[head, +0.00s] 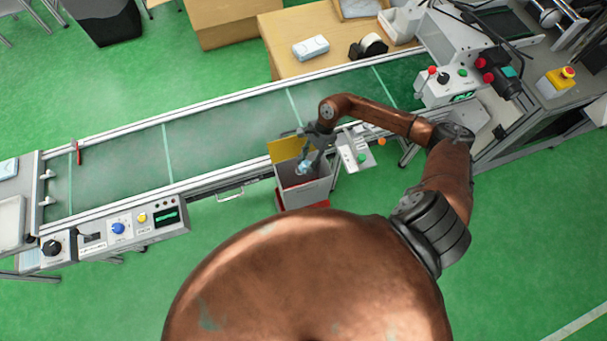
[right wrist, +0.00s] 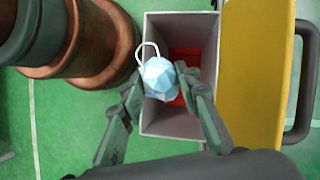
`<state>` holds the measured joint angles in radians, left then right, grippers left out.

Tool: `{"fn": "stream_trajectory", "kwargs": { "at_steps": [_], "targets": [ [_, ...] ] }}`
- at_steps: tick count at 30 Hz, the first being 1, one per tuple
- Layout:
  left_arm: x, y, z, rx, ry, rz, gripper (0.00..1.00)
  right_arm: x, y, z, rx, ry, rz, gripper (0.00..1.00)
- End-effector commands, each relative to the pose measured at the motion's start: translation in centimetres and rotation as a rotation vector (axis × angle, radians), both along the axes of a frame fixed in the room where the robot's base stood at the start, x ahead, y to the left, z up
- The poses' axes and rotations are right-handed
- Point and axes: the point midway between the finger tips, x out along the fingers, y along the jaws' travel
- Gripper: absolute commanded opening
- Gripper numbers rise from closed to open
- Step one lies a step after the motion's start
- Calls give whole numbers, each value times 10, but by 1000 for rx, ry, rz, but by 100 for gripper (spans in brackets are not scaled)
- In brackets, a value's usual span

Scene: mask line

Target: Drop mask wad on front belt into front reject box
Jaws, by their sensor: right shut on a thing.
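The mask wad (right wrist: 160,78) is a crumpled light-blue ball with a white ear loop. My right gripper (right wrist: 168,92) is shut on it. In the right wrist view the wad shows over the open mouth of the front reject box (right wrist: 153,122), a grey box with a red inside bottom. How far the wad is above the rim is hard to tell. In the head view my right gripper (head: 306,163) points down over the box (head: 306,194), and the wad (head: 303,167) shows small at its tips. My left gripper is not in view.
The green front belt (head: 220,135) runs just behind the box. A yellow panel (head: 286,149) stands at the box's belt side. A small control unit (head: 357,155) is close right of the box. A wooden table (head: 310,65) stands beyond the belt.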

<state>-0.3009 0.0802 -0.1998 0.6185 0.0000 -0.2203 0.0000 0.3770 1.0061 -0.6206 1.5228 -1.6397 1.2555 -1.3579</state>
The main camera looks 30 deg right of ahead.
Motion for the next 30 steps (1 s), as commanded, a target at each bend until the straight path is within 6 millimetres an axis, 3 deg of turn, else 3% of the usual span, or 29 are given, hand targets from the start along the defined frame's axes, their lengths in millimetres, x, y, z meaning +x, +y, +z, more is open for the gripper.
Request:
{"fn": "stream_trajectory", "kwargs": {
  "at_steps": [10, 11, 19, 30],
  "targets": [
    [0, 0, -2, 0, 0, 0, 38, 0, 0, -5, 0, 0, 0, 24],
    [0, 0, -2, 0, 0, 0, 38, 0, 0, -5, 0, 0, 0, 32],
    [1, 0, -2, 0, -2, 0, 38, 0, 0, -5, 0, 0, 1, 50],
    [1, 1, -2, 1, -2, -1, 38, 1, -3, 1, -2, -1, 1, 50]
  ]
}}
